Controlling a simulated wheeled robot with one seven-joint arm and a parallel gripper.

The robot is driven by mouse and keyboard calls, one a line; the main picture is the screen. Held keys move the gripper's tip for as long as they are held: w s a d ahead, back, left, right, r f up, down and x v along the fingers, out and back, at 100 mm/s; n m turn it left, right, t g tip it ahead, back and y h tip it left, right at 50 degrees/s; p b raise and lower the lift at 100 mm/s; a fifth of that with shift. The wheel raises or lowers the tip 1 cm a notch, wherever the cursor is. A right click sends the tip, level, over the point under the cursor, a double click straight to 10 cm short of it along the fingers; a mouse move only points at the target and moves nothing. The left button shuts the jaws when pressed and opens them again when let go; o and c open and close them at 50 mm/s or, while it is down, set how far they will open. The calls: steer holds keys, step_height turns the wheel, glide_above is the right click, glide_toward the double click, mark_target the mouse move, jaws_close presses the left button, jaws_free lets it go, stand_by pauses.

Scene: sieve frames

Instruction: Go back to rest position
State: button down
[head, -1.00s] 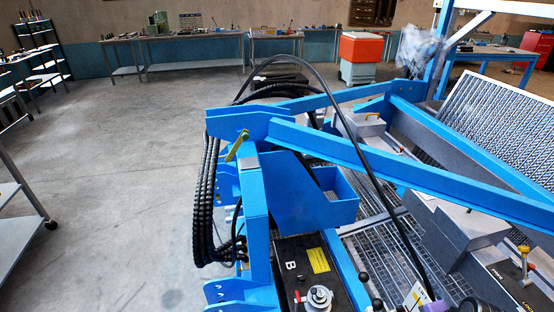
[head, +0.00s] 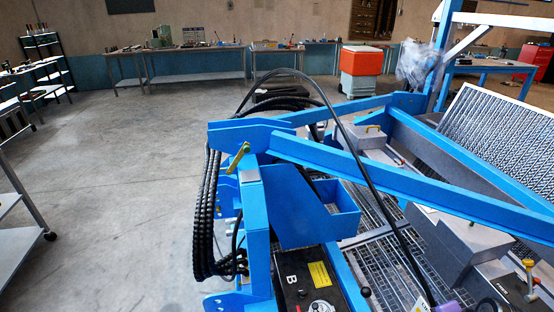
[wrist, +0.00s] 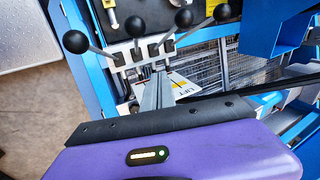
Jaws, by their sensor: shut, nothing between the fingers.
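My gripper (wrist: 158,78) shows in the wrist view as thin grey fingers pressed together with nothing between them. It is in front of a row of several levers with round black knobs (wrist: 130,27). The fingers overlap the lever block and a white label reading LIFT (wrist: 181,86); I cannot tell whether they touch a lever. In the head view only a small purple part of my wrist shows at the bottom edge, and the fingers are hidden. One black lever knob (head: 365,292) also shows there.
A blue machine frame (head: 420,182) with long beams fills the right side, beside a slanted mesh screen (head: 505,125). A black hose (head: 349,135) arches over it. A metal cart (head: 15,205) stands at left. The concrete floor (head: 120,170) between is clear.

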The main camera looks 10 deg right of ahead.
steer(key=w+d+r+n+t+h, duration=0.2)
steer(key=w+d+r+t+h, duration=0.1)
steer(key=w+d+r, duration=0.15)
steer(key=s+a+r+n+t+h+b, duration=0.1)
steer(key=s+a+r+n+t, duration=0.1)
steer(key=s+a+n+t, duration=0.3)
steer(key=s+a+r+n+b, duration=0.2)
steer(key=s+a+r, duration=0.1)
steer(key=a, duration=0.3)
steer(key=s+a+r+n+t+h+b, duration=0.1)
steer(key=s+a+r+n+t, duration=0.1)
steer(key=s+a+n+t, duration=0.3)
steer(key=s+a+n+g+y+b, duration=0.2)
steer(key=s+a+y, duration=0.3)
steer(key=s+a, duration=0.7)
steer(key=s+n+b, duration=0.1)
steer(key=s, duration=0.3)
steer(key=shift+s+a+g, duration=0.25)
steer(key=shift+a+g, duration=0.05)
steer(key=shift+a+f, duration=0.1)
